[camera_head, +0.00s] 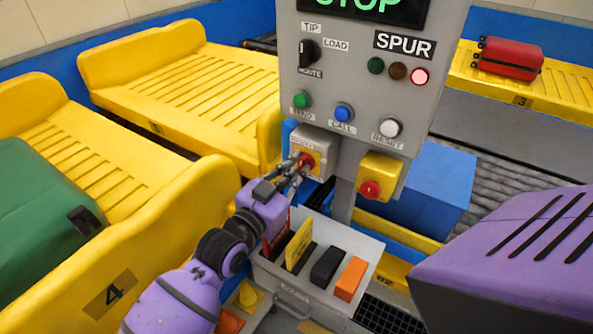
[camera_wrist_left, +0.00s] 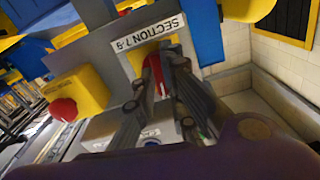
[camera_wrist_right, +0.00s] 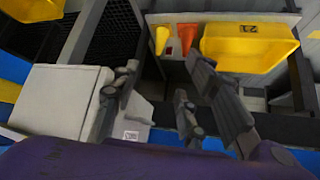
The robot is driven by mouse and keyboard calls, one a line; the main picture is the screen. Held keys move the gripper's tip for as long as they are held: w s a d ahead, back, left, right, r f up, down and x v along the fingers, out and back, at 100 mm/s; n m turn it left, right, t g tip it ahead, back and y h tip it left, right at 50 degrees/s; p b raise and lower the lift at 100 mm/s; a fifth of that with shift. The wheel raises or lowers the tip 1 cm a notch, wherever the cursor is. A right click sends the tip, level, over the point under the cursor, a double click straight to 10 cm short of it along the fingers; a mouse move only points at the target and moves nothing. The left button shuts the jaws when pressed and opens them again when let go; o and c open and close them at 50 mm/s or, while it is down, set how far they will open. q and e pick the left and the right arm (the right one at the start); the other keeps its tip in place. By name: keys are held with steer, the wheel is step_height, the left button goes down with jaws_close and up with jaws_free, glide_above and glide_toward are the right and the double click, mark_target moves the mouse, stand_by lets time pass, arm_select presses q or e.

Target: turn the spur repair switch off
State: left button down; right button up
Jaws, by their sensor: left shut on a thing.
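The repair switch is a grey box (camera_head: 322,143) with a red knob (camera_head: 306,160), mounted under the left side of the SPUR panel (camera_head: 345,100). My left gripper (camera_head: 299,169) reaches it from the lower left and is shut on the red knob. In the left wrist view the red knob (camera_wrist_left: 157,74) shows between the fingers, on a yellow plate under a "SECTION 7-9" label (camera_wrist_left: 150,32). The fingers partly cover the knob, and I cannot read its position. My right gripper (camera_wrist_right: 160,75) is open and empty in the right wrist view.
A yellow box with a red push button (camera_head: 370,189) sits just right of the switch. Below is a grey box (camera_head: 325,295) holding coloured pieces. Yellow trays (camera_head: 185,95) stand left, one with a green case (camera_head: 40,200). A red suitcase (camera_head: 508,58) lies at right. A red lamp (camera_head: 419,76) is lit.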

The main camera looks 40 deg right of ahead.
arm_select(q)
steer(key=shift+n, duration=0.7)
arm_select(e)
steer(key=shift+w, duration=0.1)
arm_select(q)
steer(key=shift+n, duration=0.3)
arm_select(e)
steer(key=shift+s, duration=0.2)
arm_select(q)
steer(key=c, duration=1.8)
jaws_free()
arm_select(e)
steer(key=shift+s, duration=0.15)
